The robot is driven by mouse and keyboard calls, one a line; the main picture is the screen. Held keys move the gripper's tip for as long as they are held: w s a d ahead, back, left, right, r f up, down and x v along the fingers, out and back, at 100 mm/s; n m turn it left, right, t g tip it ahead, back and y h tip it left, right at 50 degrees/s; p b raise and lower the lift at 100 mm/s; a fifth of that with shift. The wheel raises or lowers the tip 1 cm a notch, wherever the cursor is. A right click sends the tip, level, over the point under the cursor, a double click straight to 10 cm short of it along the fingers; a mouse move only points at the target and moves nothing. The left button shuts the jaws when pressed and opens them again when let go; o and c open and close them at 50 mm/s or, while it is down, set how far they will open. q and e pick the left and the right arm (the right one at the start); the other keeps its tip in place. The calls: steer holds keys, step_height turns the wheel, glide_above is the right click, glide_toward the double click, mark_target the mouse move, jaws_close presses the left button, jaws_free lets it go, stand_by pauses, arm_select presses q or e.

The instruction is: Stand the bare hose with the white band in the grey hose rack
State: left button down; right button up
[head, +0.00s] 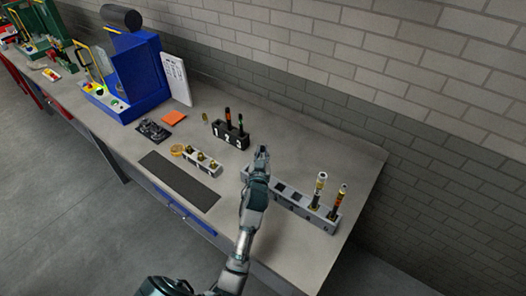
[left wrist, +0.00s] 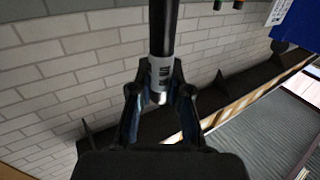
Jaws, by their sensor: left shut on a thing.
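My left gripper (head: 262,154) is over the bench beside the left end of the grey hose rack (head: 290,203). In the left wrist view the left gripper (left wrist: 161,78) is shut on a black hose (left wrist: 162,30) with a whitish band (left wrist: 160,70) bearing dark marks. The band sits between the fingertips; the hose's far end is cut off by the frame. The held hose is hard to make out in the head view. Two hoses with fittings, one pale-topped (head: 319,188) and one orange-marked (head: 338,200), stand at the rack's right end. Dark square slots show empty left of them. My right gripper is not in view.
A black numbered rack (head: 231,138) with two dark hoses stands behind left. A grey block with brass fittings (head: 202,163), a dark mat (head: 178,180), an orange square (head: 174,117) and a blue machine (head: 140,80) are further left.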

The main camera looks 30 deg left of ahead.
arm_select(q)
steer(key=shift+f+b, duration=0.6)
steer(key=shift+f, duration=0.35)
steer(key=shift+f+b, duration=0.9)
steer(key=shift+f, duration=0.55)
steer(key=c, duration=1)
jaws_free()
steer(key=shift+c, duration=0.2)
steer(key=shift+s, duration=0.1)
steer(key=v, duration=1.1)
steer(key=shift+s+d, duration=0.25)
steer(key=shift+s, duration=0.1)
